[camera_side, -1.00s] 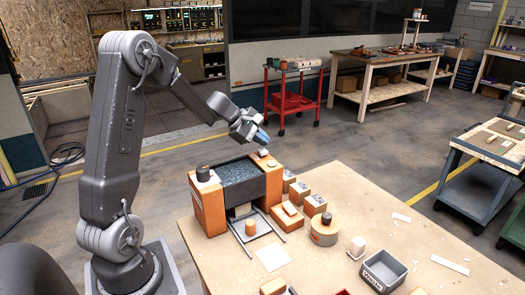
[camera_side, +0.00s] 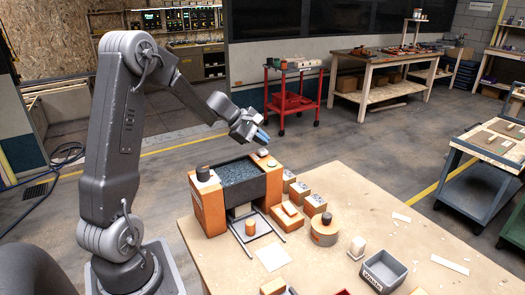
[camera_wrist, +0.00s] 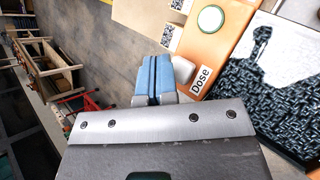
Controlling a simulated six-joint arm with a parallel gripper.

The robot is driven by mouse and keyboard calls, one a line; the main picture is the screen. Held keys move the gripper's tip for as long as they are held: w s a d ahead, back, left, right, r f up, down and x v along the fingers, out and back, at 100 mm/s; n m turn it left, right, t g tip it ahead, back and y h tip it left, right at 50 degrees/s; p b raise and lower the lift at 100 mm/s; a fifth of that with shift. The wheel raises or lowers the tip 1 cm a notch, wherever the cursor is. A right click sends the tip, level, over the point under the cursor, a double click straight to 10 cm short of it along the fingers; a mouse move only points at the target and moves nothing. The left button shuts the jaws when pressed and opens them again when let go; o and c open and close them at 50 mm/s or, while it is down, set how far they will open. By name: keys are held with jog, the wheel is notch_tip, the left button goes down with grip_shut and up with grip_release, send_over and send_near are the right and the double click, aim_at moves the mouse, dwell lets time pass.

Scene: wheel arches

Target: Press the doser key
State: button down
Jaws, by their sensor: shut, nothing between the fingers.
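The doser is an orange machine (camera_side: 207,213) with an open hopper of dark granules (camera_wrist: 270,85). In the side view a small pale disc (camera_side: 272,164) shows on the right end of that top. My gripper (camera_side: 264,138), with blue fingertips, is above this end of the machine. In the wrist view its fingers (camera_wrist: 154,75) are together and empty, to the lower left of the green key. Any gap in height is hard to judge.
A dark cylinder (camera_side: 202,173) stands on the machine's left part. An orange cylinder (camera_side: 250,227) stands before it. A grey bin (camera_side: 383,271) is at the table's front right. The air above the table's right is free.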

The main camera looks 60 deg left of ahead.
aim_at(262, 151)
jog(key=shift+f, duration=0.1)
jog(key=shift+f, duration=0.3)
jog(key=shift+f, duration=0.5)
dwell(0.8)
jog(key=shift+r, duration=0.95)
jog(key=shift+r, duration=2.5)
